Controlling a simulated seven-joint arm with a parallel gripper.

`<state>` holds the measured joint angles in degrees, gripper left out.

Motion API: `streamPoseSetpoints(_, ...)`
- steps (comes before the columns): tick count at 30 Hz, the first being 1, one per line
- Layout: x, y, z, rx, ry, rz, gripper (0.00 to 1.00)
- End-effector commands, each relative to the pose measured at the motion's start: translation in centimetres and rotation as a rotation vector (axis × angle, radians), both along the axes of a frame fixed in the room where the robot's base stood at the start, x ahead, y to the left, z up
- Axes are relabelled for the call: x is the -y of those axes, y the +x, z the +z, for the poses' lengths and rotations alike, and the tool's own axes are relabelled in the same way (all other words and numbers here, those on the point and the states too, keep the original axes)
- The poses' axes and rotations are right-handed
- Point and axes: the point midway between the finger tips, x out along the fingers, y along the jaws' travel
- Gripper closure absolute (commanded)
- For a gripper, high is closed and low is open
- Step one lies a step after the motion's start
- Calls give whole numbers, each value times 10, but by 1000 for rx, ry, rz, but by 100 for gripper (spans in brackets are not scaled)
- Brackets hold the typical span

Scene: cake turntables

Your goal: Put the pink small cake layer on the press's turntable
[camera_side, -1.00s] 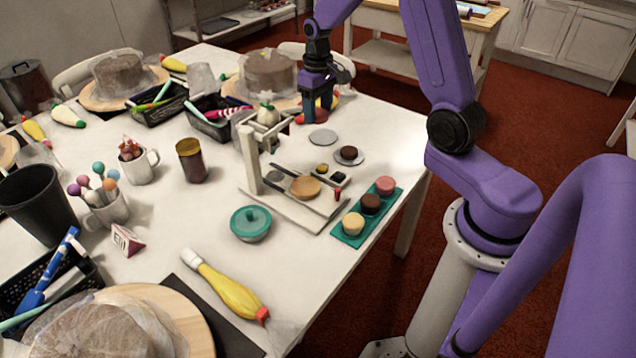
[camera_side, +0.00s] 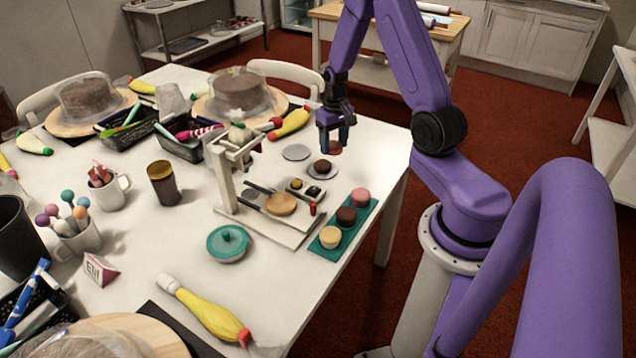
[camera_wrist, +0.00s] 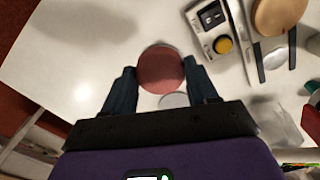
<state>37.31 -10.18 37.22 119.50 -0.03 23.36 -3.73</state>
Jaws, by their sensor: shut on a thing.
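My gripper (camera_side: 334,143) is shut on a round, dull pink-red layer, the pink small cake layer (camera_side: 334,148). It is held above the table's right side, and in the wrist view the layer (camera_wrist: 161,66) shows between the fingers. The white press (camera_side: 225,172) stands to the left and nearer the side camera, apart from my gripper. A tan round disc (camera_side: 281,205), which looks like its turntable, lies on the press's base and looks empty. It also shows at the top right of the wrist view (camera_wrist: 276,14).
A grey plate (camera_side: 296,152) is empty; another nearby bears a dark layer (camera_side: 322,165). A green tray (camera_side: 330,251) holds pink, brown and yellow cakes.

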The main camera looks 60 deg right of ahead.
Motion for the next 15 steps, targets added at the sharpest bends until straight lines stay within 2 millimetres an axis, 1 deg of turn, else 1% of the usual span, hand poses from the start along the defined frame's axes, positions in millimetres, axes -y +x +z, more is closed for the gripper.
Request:
streamPoseSetpoints(1,12,-7,-10,-4,2,-33,57)
streamPoseSetpoints(3,24,-14,-21,-3,1,-66,57)
streamPoseSetpoints(6,34,-21,-30,-1,0,-96,57)
streamPoseSetpoints(11,39,-25,-47,-2,1,-113,57)
streamPoseSetpoints(15,39,-24,-67,-1,0,-111,57)
